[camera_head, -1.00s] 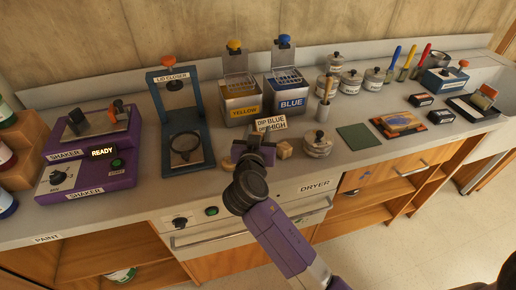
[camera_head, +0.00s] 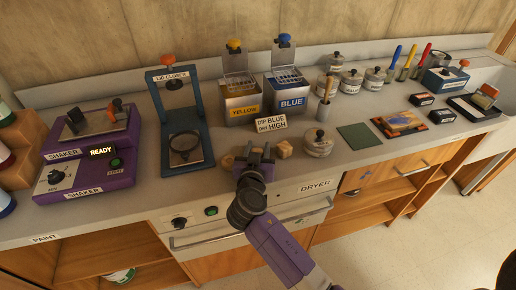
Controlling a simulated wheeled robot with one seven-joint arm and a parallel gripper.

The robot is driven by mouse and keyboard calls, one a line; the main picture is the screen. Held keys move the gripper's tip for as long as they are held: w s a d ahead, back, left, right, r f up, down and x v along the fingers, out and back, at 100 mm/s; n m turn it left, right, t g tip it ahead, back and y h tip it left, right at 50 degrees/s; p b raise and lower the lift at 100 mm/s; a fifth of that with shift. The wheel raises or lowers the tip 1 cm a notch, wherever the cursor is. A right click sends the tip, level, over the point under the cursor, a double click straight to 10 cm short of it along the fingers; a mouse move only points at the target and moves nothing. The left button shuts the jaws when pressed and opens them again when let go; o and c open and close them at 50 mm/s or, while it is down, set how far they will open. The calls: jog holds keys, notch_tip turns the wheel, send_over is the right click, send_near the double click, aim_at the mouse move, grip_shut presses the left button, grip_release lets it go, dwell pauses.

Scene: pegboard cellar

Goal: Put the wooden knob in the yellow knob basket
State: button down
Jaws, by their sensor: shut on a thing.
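My gripper (camera_head: 260,153) is low over the counter in front of the sign, its jaws shut on a small tan wooden knob (camera_head: 257,155). The fingers hide much of it, and I cannot tell whether it still touches the counter. A second wooden knob (camera_head: 285,149) sits just right of the jaws. Another tan piece (camera_head: 228,160) shows just left of them. The yellow knob basket, a wire basket with a yellow-topped handle (camera_head: 234,46), sits at the metal tank labelled YELLOW (camera_head: 242,110), behind and left of my gripper.
The BLUE tank (camera_head: 291,103) with its blue-topped basket stands right of the yellow one. A small sign reading "DIP BLUE DRY HIGH" (camera_head: 271,123) stands before the tanks. The lid closer (camera_head: 187,148) and purple shaker (camera_head: 85,180) are left. A lidded tin (camera_head: 319,147) and green mat (camera_head: 354,137) are right.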

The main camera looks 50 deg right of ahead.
jog(key=c, duration=0.9)
grip_release()
jog(key=shift+r+p, duration=0.1)
jog(key=shift+p, duration=0.5)
